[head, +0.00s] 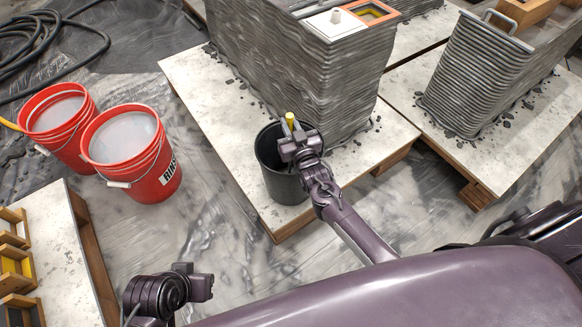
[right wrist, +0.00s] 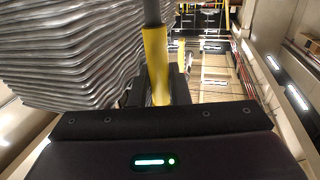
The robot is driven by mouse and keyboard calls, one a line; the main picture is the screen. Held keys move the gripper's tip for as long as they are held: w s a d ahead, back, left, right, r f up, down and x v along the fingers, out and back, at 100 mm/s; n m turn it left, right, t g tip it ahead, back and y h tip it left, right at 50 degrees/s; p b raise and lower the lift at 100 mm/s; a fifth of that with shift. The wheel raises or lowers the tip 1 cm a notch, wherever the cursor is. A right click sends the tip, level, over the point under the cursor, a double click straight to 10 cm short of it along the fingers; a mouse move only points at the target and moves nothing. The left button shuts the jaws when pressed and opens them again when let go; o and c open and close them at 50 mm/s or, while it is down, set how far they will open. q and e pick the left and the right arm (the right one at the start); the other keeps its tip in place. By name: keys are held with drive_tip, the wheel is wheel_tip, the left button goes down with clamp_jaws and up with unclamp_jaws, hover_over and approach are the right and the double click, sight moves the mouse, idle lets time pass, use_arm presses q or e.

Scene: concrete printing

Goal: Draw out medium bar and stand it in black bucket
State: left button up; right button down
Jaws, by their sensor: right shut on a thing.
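The black bucket (head: 284,182) stands on the near corner of a pale board, close to a layered grey printed wall. My right gripper (head: 299,142) is over the bucket's opening and shut on a bar with a yellow sleeve (head: 290,121). In the right wrist view the yellow sleeve (right wrist: 156,62) rises between the fingers, with a dark grey rod above it. The bar's lower part is hidden, so I cannot tell whether it touches the bucket's floor. My left gripper (head: 196,282) is at the lower left, away from the bucket; its jaws are unclear.
The printed wall (head: 300,75) rises right behind the bucket. Two red buckets (head: 130,152) (head: 58,125) with whitish contents stand at left. A table (head: 60,235) at lower left carries wooden frames (head: 17,268). A second printed wall (head: 470,75) stands at right.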

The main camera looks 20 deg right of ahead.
use_arm(q)
drive_tip(key=shift+f, duration=0.1)
use_arm(e)
drive_tip(key=shift+s+a+f, duration=0.1)
drive_tip(key=shift+s+f, duration=0.15)
drive_tip(key=shift+f, duration=0.45)
drive_tip(key=c, duration=1.3)
unclamp_jaws()
drive_tip(key=shift+s, duration=0.1)
use_arm(q)
drive_tip(key=shift+s+a+r+g+y+p, duration=0.2)
drive_tip(key=shift+a+g+p, duration=0.1)
drive_tip(key=shift+a+p, duration=0.25)
drive_tip(key=shift+s+a+r+g+y+p, duration=0.2)
drive_tip(key=shift+a+g+p, duration=0.1)
drive_tip(key=shift+a+p, duration=0.15)
use_arm(e)
drive_tip(key=s+r, duration=0.1)
drive_tip(key=s, duration=0.6)
use_arm(q)
drive_tip(key=shift+f+n, duration=0.1)
drive_tip(key=shift+n, duration=0.2)
use_arm(e)
drive_tip(key=shift+s, duration=0.15)
